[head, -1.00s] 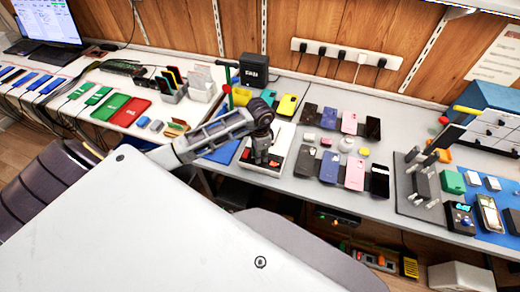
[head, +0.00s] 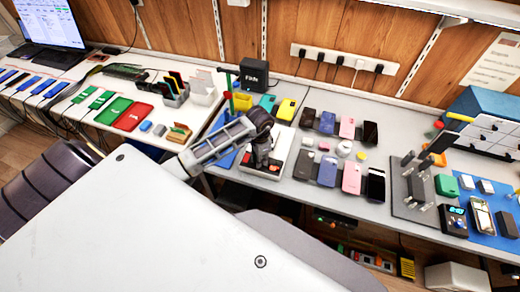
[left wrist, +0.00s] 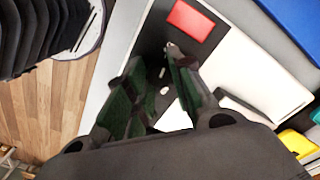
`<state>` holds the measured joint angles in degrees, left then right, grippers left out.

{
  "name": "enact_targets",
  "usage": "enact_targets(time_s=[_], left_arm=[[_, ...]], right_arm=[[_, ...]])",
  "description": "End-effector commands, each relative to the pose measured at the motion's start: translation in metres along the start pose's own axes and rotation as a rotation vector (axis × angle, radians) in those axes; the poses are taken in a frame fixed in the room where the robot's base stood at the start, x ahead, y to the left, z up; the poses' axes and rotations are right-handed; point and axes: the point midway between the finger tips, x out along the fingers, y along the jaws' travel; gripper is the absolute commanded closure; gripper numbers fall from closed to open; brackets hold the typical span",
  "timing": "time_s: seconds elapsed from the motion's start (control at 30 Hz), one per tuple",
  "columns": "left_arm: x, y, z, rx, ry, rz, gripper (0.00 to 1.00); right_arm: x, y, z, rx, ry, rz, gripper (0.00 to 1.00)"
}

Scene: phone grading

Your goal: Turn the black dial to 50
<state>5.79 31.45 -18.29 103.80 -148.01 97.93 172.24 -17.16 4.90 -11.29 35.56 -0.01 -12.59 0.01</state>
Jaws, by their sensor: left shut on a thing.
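A white-topped device (head: 282,146) with a black front panel stands on the bench. It also shows in the left wrist view (left wrist: 250,65), with a red rectangle (left wrist: 190,20) and small white marks on its black panel. My left gripper (head: 262,163) points down at the front of this device. In the left wrist view its two dark fingers with green pads (left wrist: 155,68) reach to the panel by the white marks. They are shut on what appears to be the black dial, which is largely hidden between them; its setting cannot be read. My right gripper is not in view.
Several phones (head: 327,173) lie right of the device. Yellow (head: 286,109) and teal phones lie behind it, near a black box (head: 254,74). A black unit with a cyan display (head: 455,218) stands at the far right. Red and green trays are on the left bench.

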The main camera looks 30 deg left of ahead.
Motion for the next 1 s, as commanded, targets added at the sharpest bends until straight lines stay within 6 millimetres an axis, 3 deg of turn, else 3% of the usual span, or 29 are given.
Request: enact_targets(time_s=[0.07,0.1,0.27,0.53,0.73,1.0], left_arm=[[-0.002,-0.002,-0.001,-0.002,0.004,-0.004,1.00],[-0.002,-0.002,-0.001,-0.002,0.004,-0.004,0.74],[-0.001,-0.001,-0.001,-0.001,0.003,-0.002,0.54],[0.000,0.000,-0.001,0.001,0.002,0.000,0.53],[-0.003,0.001,-0.001,0.001,0.002,0.001,0.53],[-0.021,0.000,-0.001,0.001,0.004,-0.001,0.53]], right_arm=[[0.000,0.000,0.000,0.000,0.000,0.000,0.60],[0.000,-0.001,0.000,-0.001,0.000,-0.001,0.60],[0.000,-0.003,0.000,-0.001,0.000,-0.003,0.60],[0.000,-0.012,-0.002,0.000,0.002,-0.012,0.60],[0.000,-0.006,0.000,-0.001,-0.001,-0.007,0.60],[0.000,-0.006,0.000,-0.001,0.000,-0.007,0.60]])
